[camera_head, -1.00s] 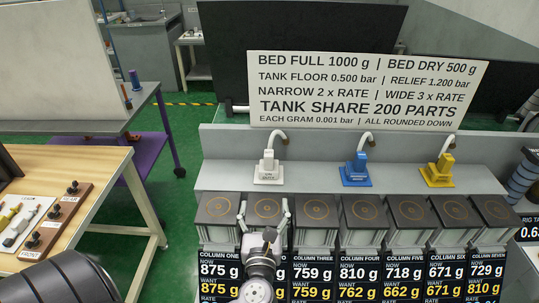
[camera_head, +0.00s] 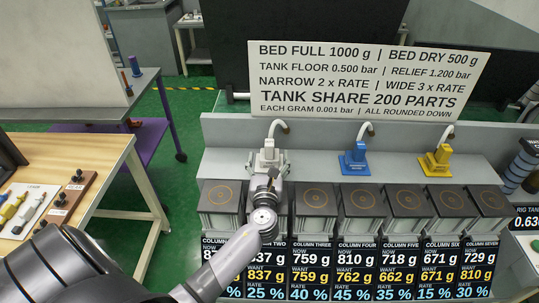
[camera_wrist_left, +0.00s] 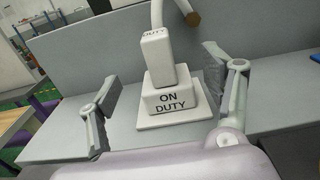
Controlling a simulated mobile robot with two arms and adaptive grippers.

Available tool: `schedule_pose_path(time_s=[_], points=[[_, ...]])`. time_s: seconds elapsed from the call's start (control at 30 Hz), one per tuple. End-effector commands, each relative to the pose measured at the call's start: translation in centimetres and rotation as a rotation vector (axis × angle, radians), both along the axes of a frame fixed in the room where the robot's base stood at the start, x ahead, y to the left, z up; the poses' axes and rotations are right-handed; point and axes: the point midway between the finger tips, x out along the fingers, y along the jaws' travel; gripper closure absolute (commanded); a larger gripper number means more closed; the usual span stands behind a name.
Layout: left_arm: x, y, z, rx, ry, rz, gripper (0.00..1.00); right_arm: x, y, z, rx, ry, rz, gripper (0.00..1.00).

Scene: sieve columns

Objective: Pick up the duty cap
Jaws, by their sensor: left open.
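The white duty cap (camera_wrist_left: 157,56) sits on a white stand marked ON DUTY (camera_wrist_left: 172,101) on the grey shelf; a white bent pipe with a brown end rises behind it. In the head view the cap (camera_head: 268,153) stands at the left of a row of three, partly hidden by my gripper. My left gripper (camera_wrist_left: 162,74) is open, its two fingers apart on either side of the cap and stand. I see no contact. In the head view the left gripper (camera_head: 266,180) reaches over the columns in front of the cap. My right gripper is not in view.
A blue cap (camera_head: 355,162) and a yellow cap (camera_head: 437,161) stand further right on the shelf (camera_head: 316,165). Several dark-topped columns (camera_head: 318,200) line its front above number panels. A wooden table (camera_head: 75,160) with tools is at left. A sign (camera_head: 365,83) stands behind.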

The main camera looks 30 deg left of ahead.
Motion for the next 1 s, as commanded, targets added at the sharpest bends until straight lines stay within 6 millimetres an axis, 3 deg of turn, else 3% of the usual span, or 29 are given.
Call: schedule_pose_path(time_s=[0.23, 0.57, 1.0], points=[[3.2, 1.6, 0.3, 0.002, -0.001, 0.002, 0.27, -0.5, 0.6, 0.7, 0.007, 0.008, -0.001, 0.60], [3.7, 2.0, 0.2, 0.001, -0.001, 0.001, 0.27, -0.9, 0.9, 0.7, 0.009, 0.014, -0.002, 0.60], [3.7, 1.9, 0.2, 0.001, -0.001, 0.001, 0.57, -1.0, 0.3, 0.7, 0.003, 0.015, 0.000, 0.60]])
